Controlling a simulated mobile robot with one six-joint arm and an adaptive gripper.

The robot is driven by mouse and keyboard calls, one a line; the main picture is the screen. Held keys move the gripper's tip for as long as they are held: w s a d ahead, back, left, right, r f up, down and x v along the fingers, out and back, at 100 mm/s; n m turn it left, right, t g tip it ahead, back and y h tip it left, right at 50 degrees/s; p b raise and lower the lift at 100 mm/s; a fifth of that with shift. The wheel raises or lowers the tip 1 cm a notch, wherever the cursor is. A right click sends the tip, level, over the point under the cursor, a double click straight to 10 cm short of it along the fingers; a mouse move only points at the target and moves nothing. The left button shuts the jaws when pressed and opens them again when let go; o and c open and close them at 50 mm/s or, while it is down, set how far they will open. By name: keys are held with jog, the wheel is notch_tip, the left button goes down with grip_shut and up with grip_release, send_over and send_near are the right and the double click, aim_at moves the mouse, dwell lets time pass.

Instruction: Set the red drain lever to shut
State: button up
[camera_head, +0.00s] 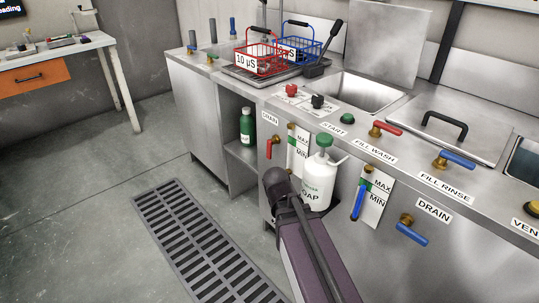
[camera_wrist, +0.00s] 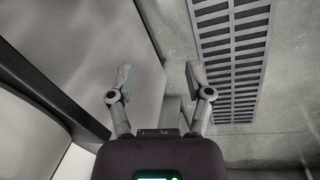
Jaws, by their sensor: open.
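The red drain lever (camera_head: 269,149) is on the front panel of the steel bench in the head view, under the left DRAIN label (camera_head: 269,119). Its handle hangs roughly straight down beside a brass fitting. My gripper (camera_wrist: 159,84) is open and empty in the wrist view, its two fingers spread apart. The lever does not show in the wrist view. In the head view my arm rises from the bottom to just below the lever; the fingers cannot be made out there, so their distance from the lever cannot be told.
A white soap bottle (camera_head: 318,182) is right of the lever, close to my arm. A MAX/MIN gauge (camera_head: 297,150) is between them. A blue drain lever (camera_head: 411,234) is farther right. A green bottle (camera_head: 247,126) stands on the open shelf. A floor grate (camera_head: 205,245) lies left.

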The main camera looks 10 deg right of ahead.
jog(key=w+f+n+t+h+b, duration=0.1)
jog(key=w+f+n+h+b, duration=0.15)
jog(key=w+n+h, duration=0.2)
jog(key=n+t+h+b, duration=0.5)
jog(key=n+t+h, duration=0.35)
jog(key=n, duration=0.85)
send_near(268, 152)
jog(key=a, duration=0.3)
jog(key=shift+s+m+g+h, duration=0.25)
jog(key=shift+s+g+h, duration=0.1)
jog(key=shift+s, duration=0.1)
jog(key=shift+d, duration=0.1)
jog(key=shift+x, duration=6.8)
jog(key=shift+w+f, duration=0.1)
